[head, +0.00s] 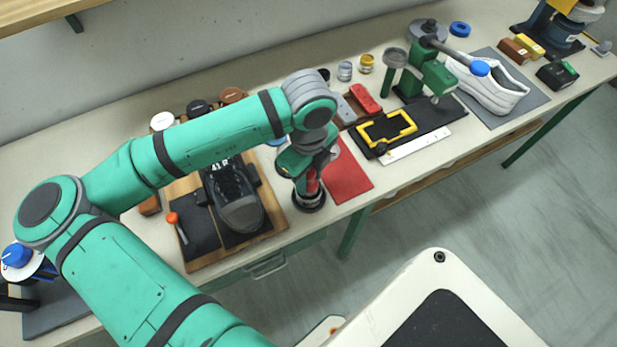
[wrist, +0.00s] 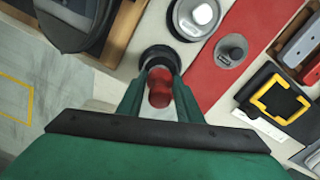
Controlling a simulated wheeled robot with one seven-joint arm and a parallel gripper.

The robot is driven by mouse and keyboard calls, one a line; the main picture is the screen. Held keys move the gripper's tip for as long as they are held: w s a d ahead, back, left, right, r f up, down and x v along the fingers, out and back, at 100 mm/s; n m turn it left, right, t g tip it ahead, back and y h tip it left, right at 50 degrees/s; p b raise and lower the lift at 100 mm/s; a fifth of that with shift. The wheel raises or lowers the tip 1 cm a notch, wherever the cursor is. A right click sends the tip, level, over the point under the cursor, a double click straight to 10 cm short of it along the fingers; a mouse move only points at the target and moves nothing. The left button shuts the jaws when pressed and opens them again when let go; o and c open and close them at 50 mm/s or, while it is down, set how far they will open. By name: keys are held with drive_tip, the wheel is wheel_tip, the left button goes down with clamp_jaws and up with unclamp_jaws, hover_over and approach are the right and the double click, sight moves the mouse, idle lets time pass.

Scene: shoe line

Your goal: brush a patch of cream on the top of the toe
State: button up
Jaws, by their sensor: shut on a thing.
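My gripper (head: 312,178) is shut on the red handle of a round black brush (head: 309,202), at the near right of the shoe board. In the wrist view the red handle (wrist: 160,88) stands between my fingers, with the black brush head beyond it. I cannot tell whether the brush touches the bench. The black shoe (head: 238,205), marked 41 R, lies on the board with its toe toward the bench's front edge; the toe also shows in the wrist view (wrist: 72,25). I see no cream patch on it. An open tin with white content (wrist: 195,14) is beyond the brush.
A red mat (head: 348,178) lies right of my gripper; a grey knobbed piece (wrist: 231,50) stands on it. The wooden board (head: 275,218) carries the shoe and an orange-handled tool (head: 175,222). A yellow frame (head: 388,130) and a white shoe (head: 490,88) are farther right.

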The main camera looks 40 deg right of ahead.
drive_tip(key=shift+r, duration=2.9)
